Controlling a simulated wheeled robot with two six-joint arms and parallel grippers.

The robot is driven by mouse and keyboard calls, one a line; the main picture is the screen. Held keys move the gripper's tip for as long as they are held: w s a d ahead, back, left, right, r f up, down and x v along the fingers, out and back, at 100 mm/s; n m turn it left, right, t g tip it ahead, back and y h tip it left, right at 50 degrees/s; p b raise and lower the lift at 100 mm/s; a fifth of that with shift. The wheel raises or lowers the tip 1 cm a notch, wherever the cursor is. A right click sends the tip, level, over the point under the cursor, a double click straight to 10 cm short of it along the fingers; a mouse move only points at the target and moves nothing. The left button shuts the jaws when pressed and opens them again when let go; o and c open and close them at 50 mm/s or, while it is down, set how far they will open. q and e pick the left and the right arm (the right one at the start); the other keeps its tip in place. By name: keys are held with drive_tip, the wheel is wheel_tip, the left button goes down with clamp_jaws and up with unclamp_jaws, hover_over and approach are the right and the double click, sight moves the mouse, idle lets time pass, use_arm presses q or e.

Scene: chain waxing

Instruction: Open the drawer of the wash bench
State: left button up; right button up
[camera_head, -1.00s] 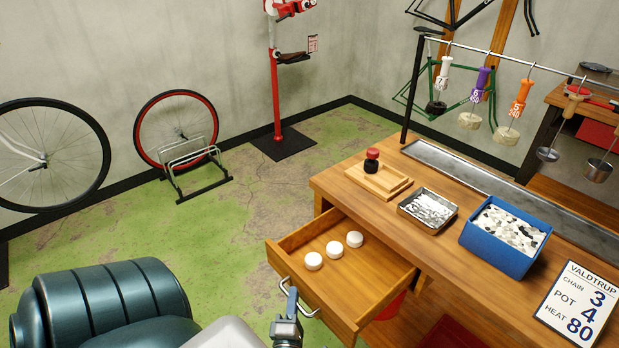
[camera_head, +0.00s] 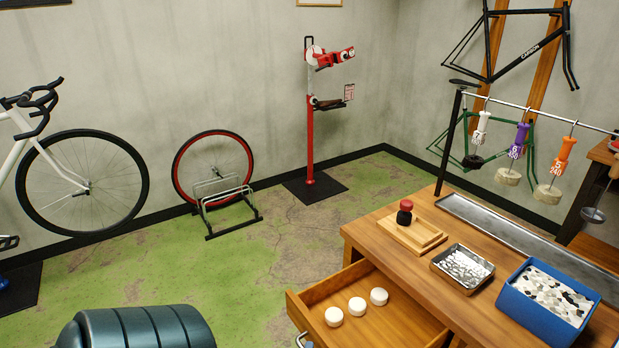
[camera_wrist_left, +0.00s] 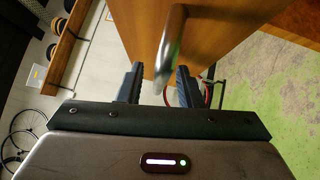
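The wash bench's drawer (camera_head: 317,318) stands pulled out, with several white round pucks inside; its front lower part is cut off by the frame edge in the head view. The drawer's metal handle (camera_head: 303,341) just shows at the bottom edge. In the left wrist view the curved handle (camera_wrist_left: 172,45) comes down in front of a wooden panel, its end between my left gripper's fingers (camera_wrist_left: 158,85). The fingers are apart, with visible space on both sides of the handle. My left gripper is outside the head view. My right gripper is in neither view.
The bench top (camera_head: 395,250) holds a wooden board (camera_head: 428,236) with a red-topped dark item, a metal tray (camera_head: 437,270) and a blue bin (camera_head: 540,322). Tools hang from a rail above.

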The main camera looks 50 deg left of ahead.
use_arm(q)
drive_tip(key=b+v, duration=0.4)
drive_tip(key=v, duration=0.6)
drive_tip(key=shift+s+d, duration=0.25)
drive_tip(key=shift+s, duration=0.05)
drive_tip(key=shift+f, duration=0.1)
